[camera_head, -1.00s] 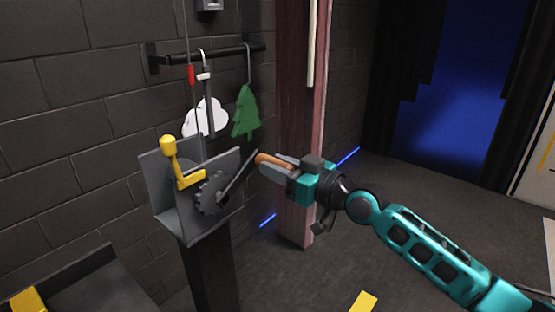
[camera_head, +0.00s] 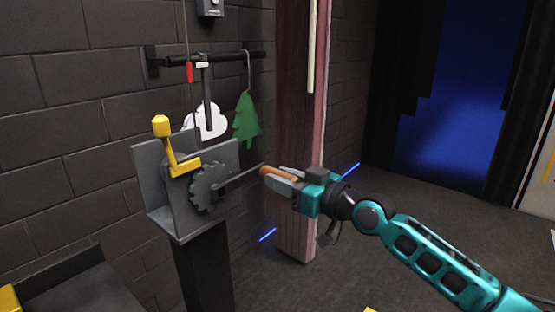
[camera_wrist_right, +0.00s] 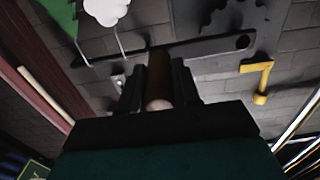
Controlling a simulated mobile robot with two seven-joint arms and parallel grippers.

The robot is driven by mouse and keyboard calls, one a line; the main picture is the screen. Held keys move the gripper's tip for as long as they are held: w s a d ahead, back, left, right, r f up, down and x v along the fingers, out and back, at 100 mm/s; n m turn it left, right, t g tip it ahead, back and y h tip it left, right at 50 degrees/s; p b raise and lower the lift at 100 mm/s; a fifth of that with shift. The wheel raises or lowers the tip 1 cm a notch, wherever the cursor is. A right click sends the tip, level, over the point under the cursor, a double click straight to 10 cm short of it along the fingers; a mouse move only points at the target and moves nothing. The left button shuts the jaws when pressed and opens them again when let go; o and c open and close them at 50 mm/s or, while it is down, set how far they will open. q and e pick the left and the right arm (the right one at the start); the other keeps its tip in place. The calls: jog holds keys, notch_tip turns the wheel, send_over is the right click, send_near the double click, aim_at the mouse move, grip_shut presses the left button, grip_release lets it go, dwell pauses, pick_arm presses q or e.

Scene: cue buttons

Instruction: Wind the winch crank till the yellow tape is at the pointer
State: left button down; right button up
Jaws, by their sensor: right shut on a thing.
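The winch (camera_head: 152,205) is a grey bracket on a dark post, with a toothed wheel (camera_head: 207,188) and a crank arm (camera_head: 238,182) pointing right and slightly up. My right gripper (camera_head: 272,174) is shut on the crank's orange-brown handle (camera_head: 270,170); the handle (camera_wrist_right: 158,78) also shows between the fingers in the right wrist view. A thin line rises from the winch with a red mark (camera_head: 189,72) on it. A white piece (camera_head: 203,64) at the top of a grey upright looks like the pointer. I see no yellow tape on the line. My left gripper is out of view.
A yellow lever (camera_head: 168,145) stands up on the winch's left side. A white cloud (camera_head: 207,121) and green tree (camera_head: 246,120) hang from a wall rail (camera_head: 230,55) behind. A reddish column (camera_head: 300,130) rises just behind my right gripper. Open floor lies right.

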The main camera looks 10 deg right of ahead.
jog(key=shift+f, duration=0.25)
jog(key=f+b, duration=0.2)
jog(key=f, duration=0.1)
jog(key=s+a+f+b, duration=0.1)
jog(key=f, duration=0.1)
jog(key=shift+a, duration=0.1)
jog(key=s+a+f, duration=0.2)
jog(key=a+f, duration=0.1)
jog(key=shift+s+f+p, duration=0.1)
jog(key=shift+f+p, duration=0.2)
jog(key=shift+p, duration=0.1)
